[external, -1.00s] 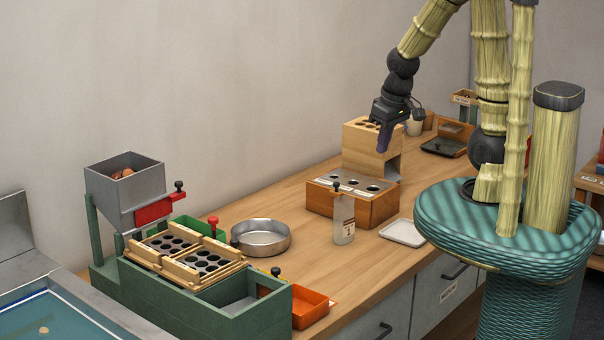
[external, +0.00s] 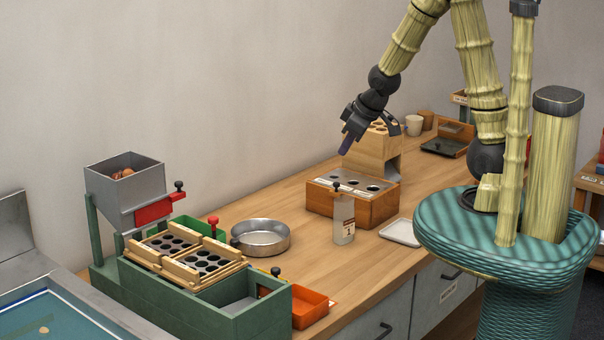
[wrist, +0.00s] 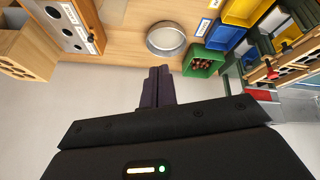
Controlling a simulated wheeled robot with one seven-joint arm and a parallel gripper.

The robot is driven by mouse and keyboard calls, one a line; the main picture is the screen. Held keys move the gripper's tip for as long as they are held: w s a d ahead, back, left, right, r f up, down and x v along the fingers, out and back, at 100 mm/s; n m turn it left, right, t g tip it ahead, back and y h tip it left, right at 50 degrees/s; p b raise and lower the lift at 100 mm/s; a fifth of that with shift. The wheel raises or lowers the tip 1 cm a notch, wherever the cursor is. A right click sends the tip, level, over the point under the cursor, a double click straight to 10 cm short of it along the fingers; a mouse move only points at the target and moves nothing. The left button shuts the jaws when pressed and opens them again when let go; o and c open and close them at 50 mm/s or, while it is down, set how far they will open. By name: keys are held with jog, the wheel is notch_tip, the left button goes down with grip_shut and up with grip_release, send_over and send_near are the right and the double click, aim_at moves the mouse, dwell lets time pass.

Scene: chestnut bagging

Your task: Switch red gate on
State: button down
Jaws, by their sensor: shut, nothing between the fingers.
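The red gate (external: 155,210) is a red plate with a black knob (external: 179,186) at the lower front of the grey hopper (external: 126,178). The hopper holds some brown chestnuts and stands on the green machine at the left. My gripper (external: 345,145) is shut and empty. It hangs in the air above the wooden block with holes, well to the right of the red gate.
A red-knobbed lever (external: 213,225) rises beside the slotted wooden tray (external: 190,250). A green bin (wrist: 203,59) with chestnuts shows in the wrist view.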

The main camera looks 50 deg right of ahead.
jog(key=w+a+f+n+t+y+b, duration=0.4)
jog(key=w+a+n+t+b, duration=0.15)
jog(key=w+a+n, duration=0.7)
jog(key=w+a+f+n+t+y+b, duration=0.1)
jog(key=a+n+y, duration=0.3)
jog(key=a, duration=0.2)
jog(key=w+a+f+n+y+b, duration=0.1)
jog(key=a+f+n+y+b, duration=0.1)
jog(key=a+n+y, duration=0.2)
jog(key=a+y, duration=0.1)
jog(key=a, duration=0.2)
jog(key=shift+w+t, duration=0.25)
jog(key=shift+t, duration=0.1)
jog(key=shift+n, duration=0.25)
jog(key=p, duration=0.2)
send_near(160, 204)
jog(key=w+r, duration=0.1)
jog(key=w, duration=0.1)
jog(key=w+a+r, duration=0.1)
jog(key=w+r, duration=0.1)
jog(key=shift+w+a+r, duration=0.1)
jog(key=shift+r, duration=0.25)
